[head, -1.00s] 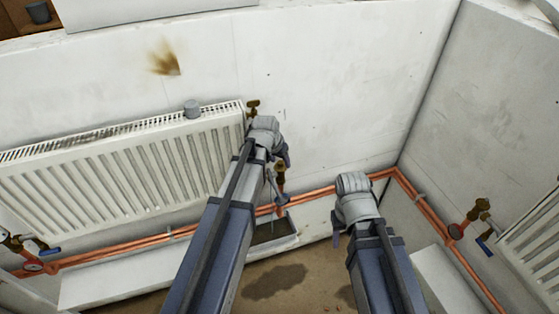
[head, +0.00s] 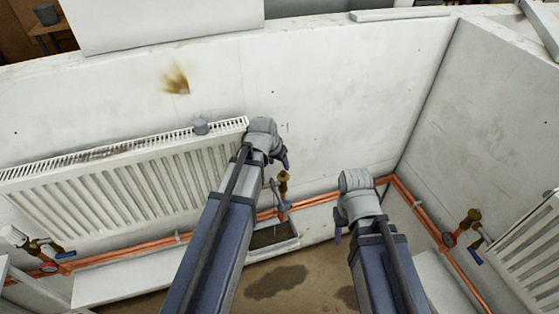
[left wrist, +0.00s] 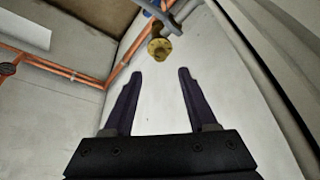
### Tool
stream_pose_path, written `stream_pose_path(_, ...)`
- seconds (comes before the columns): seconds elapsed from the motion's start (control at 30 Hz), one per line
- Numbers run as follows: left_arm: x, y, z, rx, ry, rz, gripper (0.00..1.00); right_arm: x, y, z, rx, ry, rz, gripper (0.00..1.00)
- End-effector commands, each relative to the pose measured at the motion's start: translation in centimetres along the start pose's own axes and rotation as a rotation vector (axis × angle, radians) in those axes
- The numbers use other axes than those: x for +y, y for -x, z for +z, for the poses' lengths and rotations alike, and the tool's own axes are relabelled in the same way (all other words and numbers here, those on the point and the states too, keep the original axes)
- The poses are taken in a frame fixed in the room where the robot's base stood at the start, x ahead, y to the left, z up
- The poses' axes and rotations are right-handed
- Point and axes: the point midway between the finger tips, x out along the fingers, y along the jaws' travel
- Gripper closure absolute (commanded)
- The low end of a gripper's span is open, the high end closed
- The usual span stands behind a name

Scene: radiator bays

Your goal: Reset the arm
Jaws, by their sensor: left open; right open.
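My left arm reaches in from the lower left in the head view, its wrist in front of the radiator's right end. My left gripper shows in the left wrist view (left wrist: 153,82), with its two fingers spread apart and nothing between them. A brass valve fitting (left wrist: 160,48) lies beyond the fingertips there; it also shows right of my left arm in the head view (head: 283,178). My right gripper (head: 338,230) is in the head view at the lower right, mostly hidden behind its own wrist, with nothing seen held in it.
Copper pipes (head: 120,255) run along the wall base. A tray (head: 272,240) sits below the brass valve. Another radiator (head: 530,240) is on the right wall.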

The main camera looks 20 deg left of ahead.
Motion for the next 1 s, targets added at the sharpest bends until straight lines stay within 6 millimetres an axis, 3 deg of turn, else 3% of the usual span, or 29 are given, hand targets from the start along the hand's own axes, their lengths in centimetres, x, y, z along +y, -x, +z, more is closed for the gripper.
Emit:
stream_pose_path(0.47, 0.4, -0.1, 0.3, -0.007, -0.003, 0.002, 0.42, 0.0, -0.1, 0.0, 0.000, 0.000, 0.000, 0.50)
stream_pose_path(0.57, 2.9, 0.2, 1.8, -0.050, -0.023, 0.010, 0.42, 0.0, -0.1, 0.0, 0.000, 0.000, 0.000, 0.50)
stream_pose_path(0.7, 9.2, 1.3, 6.5, -0.186, -0.071, 0.016, 0.42, 0.0, -0.1, 0.0, 0.000, 0.000, 0.000, 0.50)
stream_pose_path(0.8, 12.8, 2.5, 10.2, -0.284, -0.102, -0.002, 0.42, 0.0, -0.1, 0.0, 0.000, 0.000, 0.000, 0.50)
stream_pose_path(1.0, 16.4, 4.5, 15.2, -0.412, -0.137, -0.054, 0.42, 0.0, -0.1, 0.0, 0.000, 0.000, 0.000, 0.50)
